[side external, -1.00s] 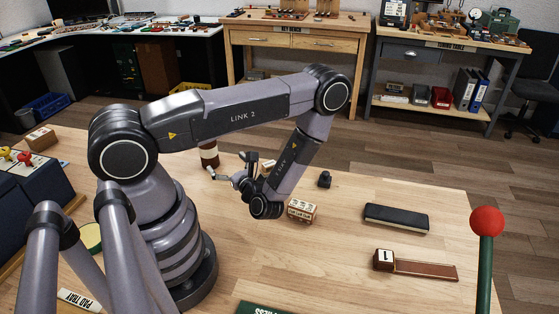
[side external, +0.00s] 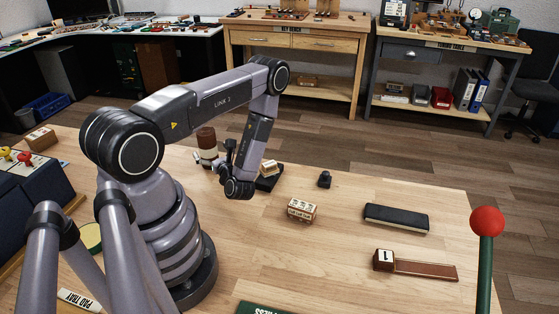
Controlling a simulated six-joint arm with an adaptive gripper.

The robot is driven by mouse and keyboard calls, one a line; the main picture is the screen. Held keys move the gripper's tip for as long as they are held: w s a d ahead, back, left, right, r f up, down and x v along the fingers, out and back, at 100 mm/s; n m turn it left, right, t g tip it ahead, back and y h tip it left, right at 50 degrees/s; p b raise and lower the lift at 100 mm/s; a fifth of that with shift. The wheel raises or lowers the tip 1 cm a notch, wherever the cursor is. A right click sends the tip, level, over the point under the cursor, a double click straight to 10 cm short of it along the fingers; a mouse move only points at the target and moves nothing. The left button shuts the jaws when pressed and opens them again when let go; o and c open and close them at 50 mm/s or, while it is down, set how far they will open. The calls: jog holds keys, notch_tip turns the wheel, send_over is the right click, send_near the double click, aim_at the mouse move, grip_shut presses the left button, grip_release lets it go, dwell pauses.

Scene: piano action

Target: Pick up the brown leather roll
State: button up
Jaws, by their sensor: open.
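A brown cylinder (side external: 206,138) with a pale band stands upright at the back left of the wooden bench, and looks like the brown leather roll. Its lower part is partly covered by my gripper. My gripper (side external: 214,159) is open, low over the bench at the roll's near right side, with its fingers towards the roll. I cannot tell whether the fingers touch it or reach around it.
A dark block with a pale piece (side external: 268,171) sits just right of my gripper. A small lettered box (side external: 302,210), a small black object (side external: 325,179), a black bar (side external: 396,218) and a brown strip (side external: 426,269) lie further right. Bare bench lies between them.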

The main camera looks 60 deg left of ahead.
aim_at(211, 150)
jog(key=shift+a+f, duration=0.1)
jog(key=shift+a, duration=1.45)
jog(key=c, duration=1.3)
